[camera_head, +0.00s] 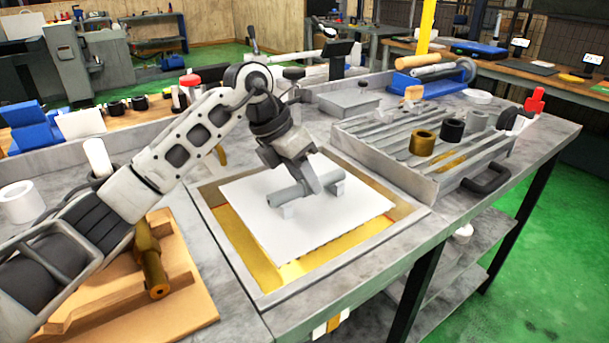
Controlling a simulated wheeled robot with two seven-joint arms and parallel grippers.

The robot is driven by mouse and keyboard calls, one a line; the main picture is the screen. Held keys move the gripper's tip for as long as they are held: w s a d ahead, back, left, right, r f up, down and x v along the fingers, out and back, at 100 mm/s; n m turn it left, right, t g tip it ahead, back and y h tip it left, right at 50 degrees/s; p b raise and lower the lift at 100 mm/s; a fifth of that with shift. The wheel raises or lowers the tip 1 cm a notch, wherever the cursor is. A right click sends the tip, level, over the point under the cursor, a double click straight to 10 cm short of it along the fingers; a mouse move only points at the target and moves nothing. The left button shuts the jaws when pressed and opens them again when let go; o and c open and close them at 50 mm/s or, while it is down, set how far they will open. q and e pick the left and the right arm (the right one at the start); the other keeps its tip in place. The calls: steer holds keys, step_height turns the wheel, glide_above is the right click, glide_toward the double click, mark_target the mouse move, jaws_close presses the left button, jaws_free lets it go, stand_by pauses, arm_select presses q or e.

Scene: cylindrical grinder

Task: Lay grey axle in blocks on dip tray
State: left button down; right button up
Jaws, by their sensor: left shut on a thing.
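A grey axle (286,196) lies level over a white dip tray (262,187), lined up with two small grey blocks, a front-left block (288,211) and a back-right block (338,188). The axle is at the blocks' height; whether it rests fully in them I cannot tell. My left gripper (311,186) reaches down from above and is shut on the axle near its middle to right part. The fingers hide part of the axle. My right gripper is not in view.
The tray sits in a framed basin with a yellow inside (245,245). A wooden stand (100,300) holding a brass-coloured shaft (152,262) is at front left. A grooved grey rack (400,150) with rings and a black handle (487,178) stands to the right.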

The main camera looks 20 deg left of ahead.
arm_select(q)
steer(key=shift+r, duration=0.15)
steer(key=c, duration=1)
jaws_free()
steer(key=shift+f, duration=0.2)
steer(key=v, duration=1.6)
steer(key=shift+r, duration=0.1)
